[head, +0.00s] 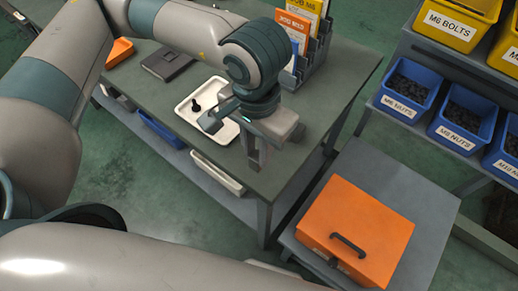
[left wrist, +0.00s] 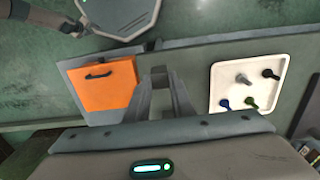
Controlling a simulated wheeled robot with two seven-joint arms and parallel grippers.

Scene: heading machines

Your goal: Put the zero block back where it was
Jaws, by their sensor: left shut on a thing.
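My left gripper (head: 257,157) points down above the workbench's near edge, right of the white tray. It is shut on a small grey piece, which I take to be the zero block; the fingers hide most of it and its outline is unclear. In the left wrist view, the gripper's fingers (left wrist: 163,78) come close together between the orange box and the tray. A dark part at the top left of that view (left wrist: 72,27) may be my right gripper, but its jaws are unclear.
The white tray (head: 184,108) holds several bolts and stands on the workbench (head: 305,115). A closed orange box (head: 365,220) with a black handle sits on a lower grey stand (head: 425,185). Upright cards in a rack (head: 310,70) stand at the back. Blue nut bins (head: 408,88) are at right.

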